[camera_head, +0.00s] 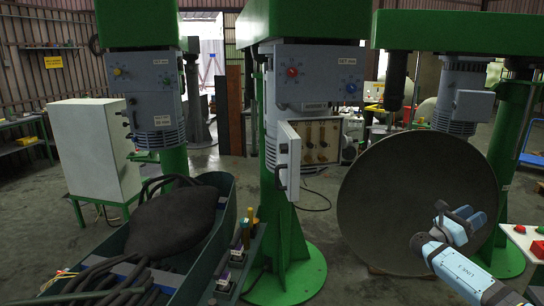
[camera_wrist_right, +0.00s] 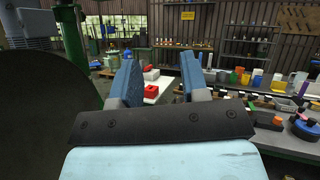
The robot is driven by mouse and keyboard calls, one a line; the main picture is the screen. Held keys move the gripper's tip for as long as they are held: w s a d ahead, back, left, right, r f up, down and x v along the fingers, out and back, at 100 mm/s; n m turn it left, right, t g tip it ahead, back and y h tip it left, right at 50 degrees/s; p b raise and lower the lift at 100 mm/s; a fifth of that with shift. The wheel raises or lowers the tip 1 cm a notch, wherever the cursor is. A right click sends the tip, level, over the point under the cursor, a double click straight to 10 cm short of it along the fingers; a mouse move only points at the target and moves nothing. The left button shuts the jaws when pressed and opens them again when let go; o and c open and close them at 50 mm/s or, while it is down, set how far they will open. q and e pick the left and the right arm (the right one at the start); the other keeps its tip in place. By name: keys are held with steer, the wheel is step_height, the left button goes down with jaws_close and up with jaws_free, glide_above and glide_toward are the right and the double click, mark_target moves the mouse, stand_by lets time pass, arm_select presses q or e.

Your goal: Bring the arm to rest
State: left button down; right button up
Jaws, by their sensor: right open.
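My right arm (camera_head: 455,270) comes in from the lower right of the head view, with light blue links. Its right gripper (camera_head: 459,214) is raised in front of the large dark round disc, apparently clear of it. In the right wrist view the two blue-grey fingers (camera_wrist_right: 158,68) stand apart with nothing between them, so the gripper is open and empty. My left arm and gripper are not in view.
The large dark disc (camera_head: 415,200) stands close behind the right gripper. Green dispersers (camera_head: 285,220) stand across the middle. A dark trough (camera_head: 222,225) holds a black bag and hoses at left. A cluttered bench (camera_wrist_right: 255,115) lies right in the wrist view.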

steer(key=s+a+f+t+y, duration=0.2)
steer(key=f+y, duration=0.1)
steer(key=f, duration=0.4)
steer(key=s+a+f+n+t+y, duration=0.1)
steer(key=s+a+f+t+y, duration=0.15)
steer(key=f, duration=0.55)
steer(key=s+a+f+t+y, duration=0.1)
steer(key=s+f+t+y, duration=0.1)
steer(key=f+y, duration=0.35)
steer(key=s+a+f+m+y, duration=0.3)
steer(key=s+a+f+y, duration=0.3)
steer(key=s+f, duration=0.55)
steer(key=s+a+f+m+y, duration=0.1)
steer(key=s+a+m+y, duration=0.4)
steer(key=s+a, duration=0.45)
steer(key=s+a+f+m+y, duration=0.1)
steer(key=s+a+m+y, duration=0.4)
steer(key=s, duration=0.7)
steer(key=a+r+m+t+p, duration=0.1)
steer(key=a+m, duration=0.5)
steer(key=a, duration=0.8)
steer(key=shift+w+a+r+t, duration=0.2)
steer(key=shift+a+r+t, duration=0.15)
steer(key=shift+t, duration=0.2)
